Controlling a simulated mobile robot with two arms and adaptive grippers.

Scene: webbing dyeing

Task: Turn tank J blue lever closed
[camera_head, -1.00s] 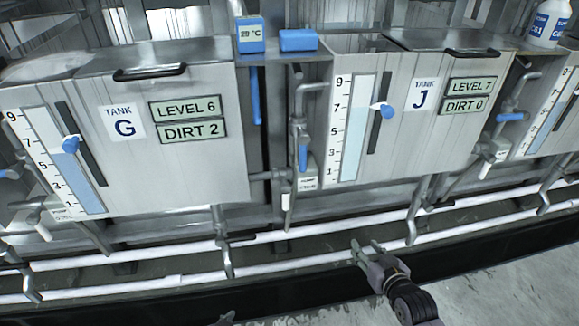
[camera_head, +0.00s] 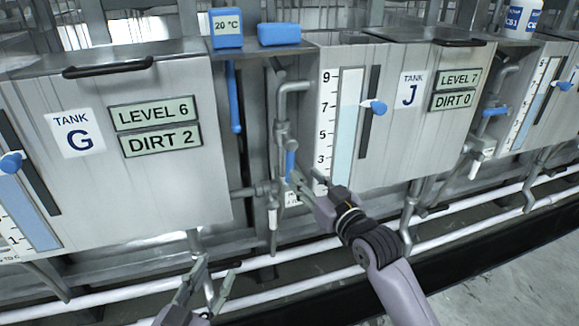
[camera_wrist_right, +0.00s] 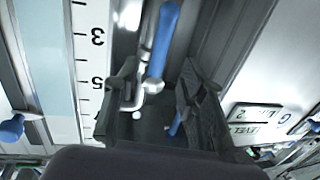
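Tank J (camera_head: 425,125) stands right of centre, showing LEVEL 7 and DIRT 0. A blue lever (camera_head: 291,160) hangs down on the pipe at the tank's left side. My right gripper (camera_head: 308,183) is open just below and right of this lever, its fingers pointing toward it. In the right wrist view a blue lever (camera_wrist_right: 163,38) shows between the two spread fingers of my right gripper (camera_wrist_right: 158,88), and I see no finger closed on it. My left gripper (camera_head: 211,285) is open and empty at the bottom, below tank G.
Tank G (camera_head: 150,180) stands on the left. A long blue handle (camera_head: 234,100) hangs between the tanks, left of the pipe (camera_head: 281,110). Another blue lever (camera_head: 494,112) is right of tank J. White pipes (camera_head: 450,243) run along the floor.

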